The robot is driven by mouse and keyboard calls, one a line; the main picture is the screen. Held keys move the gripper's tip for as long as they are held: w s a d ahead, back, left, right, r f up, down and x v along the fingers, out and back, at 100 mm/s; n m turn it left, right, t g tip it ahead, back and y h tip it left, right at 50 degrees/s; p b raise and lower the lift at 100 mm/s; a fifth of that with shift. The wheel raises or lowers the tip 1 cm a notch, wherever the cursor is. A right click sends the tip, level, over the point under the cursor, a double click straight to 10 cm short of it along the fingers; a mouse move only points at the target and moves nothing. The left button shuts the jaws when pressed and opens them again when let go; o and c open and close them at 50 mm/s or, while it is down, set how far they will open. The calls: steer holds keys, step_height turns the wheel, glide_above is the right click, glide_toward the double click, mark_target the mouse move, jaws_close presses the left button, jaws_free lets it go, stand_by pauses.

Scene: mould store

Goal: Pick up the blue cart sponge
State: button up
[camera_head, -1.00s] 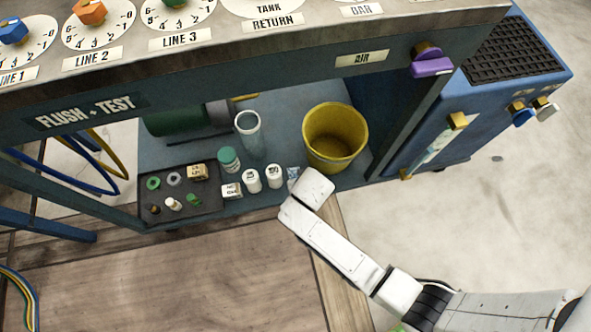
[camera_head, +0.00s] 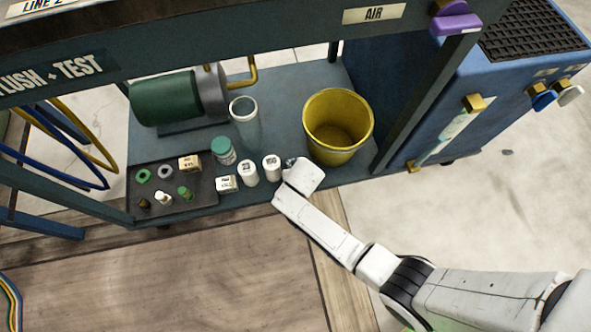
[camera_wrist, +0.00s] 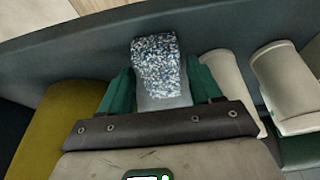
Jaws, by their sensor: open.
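The sponge (camera_wrist: 155,62), speckled blue and white, stands out in the wrist view between the two green fingers of my gripper (camera_wrist: 160,77). The fingers are apart, one on each side of it; I cannot tell whether either touches it. A pale grey part shows below the speckled part. In the head view only a small bit of the sponge (camera_head: 290,162) shows beside my white wrist on the cart's lower shelf, and my fingers are hidden there.
A yellow bucket (camera_head: 338,127) stands close on the right. White bottles (camera_head: 271,168) stand close on the left, with a clear cup (camera_head: 245,122) and green-capped jar (camera_head: 222,150) beyond. A dark tray (camera_head: 190,203) holds small parts. The cart's upper frame (camera_head: 270,55) overhangs the shelf.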

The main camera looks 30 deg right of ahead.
steer(key=shift+w+f, duration=0.1)
steer(key=shift+f, duration=0.1)
steer(key=shift+c, duration=0.3)
steer(key=c, duration=0.7)
steer(key=shift+c, duration=0.2)
step_height(320, 180, up, 18)
steer(key=p, duration=0.9)
